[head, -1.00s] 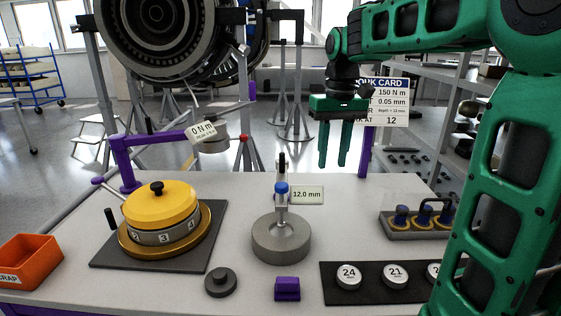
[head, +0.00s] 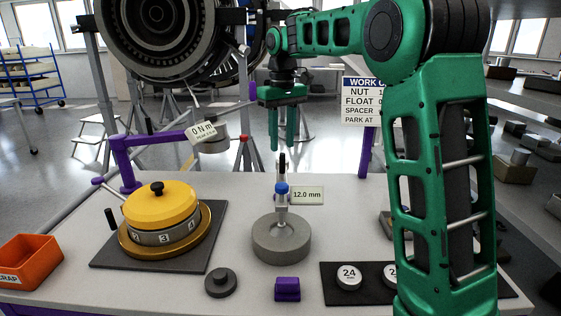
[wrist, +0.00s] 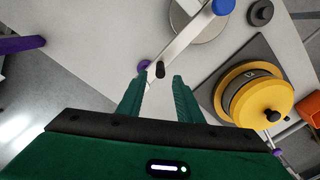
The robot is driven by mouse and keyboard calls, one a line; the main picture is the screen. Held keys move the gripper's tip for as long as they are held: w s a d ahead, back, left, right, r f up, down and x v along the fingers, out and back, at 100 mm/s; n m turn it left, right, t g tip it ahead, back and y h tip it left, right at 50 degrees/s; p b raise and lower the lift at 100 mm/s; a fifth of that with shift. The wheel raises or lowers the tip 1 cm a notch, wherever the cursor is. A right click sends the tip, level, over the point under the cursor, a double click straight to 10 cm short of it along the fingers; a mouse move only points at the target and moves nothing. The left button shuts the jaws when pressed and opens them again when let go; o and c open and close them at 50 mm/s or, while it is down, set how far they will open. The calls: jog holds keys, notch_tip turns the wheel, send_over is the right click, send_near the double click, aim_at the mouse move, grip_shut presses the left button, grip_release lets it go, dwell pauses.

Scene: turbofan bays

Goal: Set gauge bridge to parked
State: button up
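The gauge bridge (head: 282,197) is a slim light bar with a blue cap and a black knob, over a round grey base (head: 281,243). A tag beside it reads 12.0 mm (head: 307,195). In the wrist view the bridge is a pale bar (wrist: 185,42) with the black knob (wrist: 160,69) and the blue cap (wrist: 222,7). My gripper (head: 282,147) points down just above the black knob in the head view. Its fingers are apart with nothing between them; in the wrist view the knob shows just beyond the fingertips (wrist: 159,82).
A yellow-topped numbered dial (head: 160,207) stands on a dark plate at left, with an orange scrap bin (head: 30,262) beyond it. A purple block (head: 287,289) and dark round piece (head: 221,283) sit in front. My arm partly hides the work card (head: 361,103) and spacer mat (head: 333,294).

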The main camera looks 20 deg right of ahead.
aim_at(282, 172)
notch_tip(282, 172, down, 7)
jog(key=shift+r, duration=0.2)
grip_shut()
